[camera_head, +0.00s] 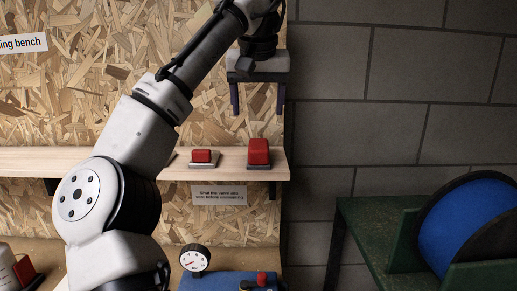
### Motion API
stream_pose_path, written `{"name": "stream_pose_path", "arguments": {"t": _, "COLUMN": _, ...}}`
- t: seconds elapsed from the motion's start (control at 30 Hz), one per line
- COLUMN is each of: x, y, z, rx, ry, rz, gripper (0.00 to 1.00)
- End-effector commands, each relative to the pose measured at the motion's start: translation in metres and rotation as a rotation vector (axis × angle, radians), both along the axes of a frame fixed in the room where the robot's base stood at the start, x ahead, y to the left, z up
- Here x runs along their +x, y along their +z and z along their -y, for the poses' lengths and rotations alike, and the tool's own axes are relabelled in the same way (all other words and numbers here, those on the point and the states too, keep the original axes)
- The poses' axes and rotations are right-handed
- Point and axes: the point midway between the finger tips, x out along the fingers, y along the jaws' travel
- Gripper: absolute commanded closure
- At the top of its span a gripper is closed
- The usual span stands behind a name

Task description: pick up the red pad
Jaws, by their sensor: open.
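Two red blocks on flat grey bases sit on a pale wooden shelf (110,161) in the head view. The taller red pad (259,152) is near the shelf's right end. A smaller, lower red pad (202,156) sits to its left. I cannot tell which one the task means. My gripper (258,112) points down with its two dark fingers spread wide and nothing between them. In the picture it is above the taller pad, with a gap between the fingertips and the pad.
A paper label (219,195) hangs below the shelf. A gauge (194,260) and a blue block with a red knob (262,279) stand lower down. A blue drum (470,230) rests on a green stand (365,215) at right. A chipboard panel (60,100) backs the shelf.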

Motion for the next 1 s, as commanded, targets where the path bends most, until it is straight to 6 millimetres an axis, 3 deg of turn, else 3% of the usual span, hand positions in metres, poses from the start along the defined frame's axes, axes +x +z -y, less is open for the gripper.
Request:
{"name": "stream_pose_path", "arguments": {"t": 0.33, "x": 0.025, "y": -0.058, "z": 0.0, "rx": 0.0, "ry": -0.002, "rz": 0.001, "gripper": 0.3}}
{"name": "stream_pose_path", "arguments": {"t": 0.63, "x": 0.038, "y": -0.077, "z": 0.0, "rx": -0.001, "ry": -0.004, "rz": 0.001, "gripper": 0.3}}
{"name": "stream_pose_path", "arguments": {"t": 1.0, "x": 0.059, "y": -0.115, "z": 0.001, "rx": -0.003, "ry": -0.004, "rz": 0.003, "gripper": 0.3}}
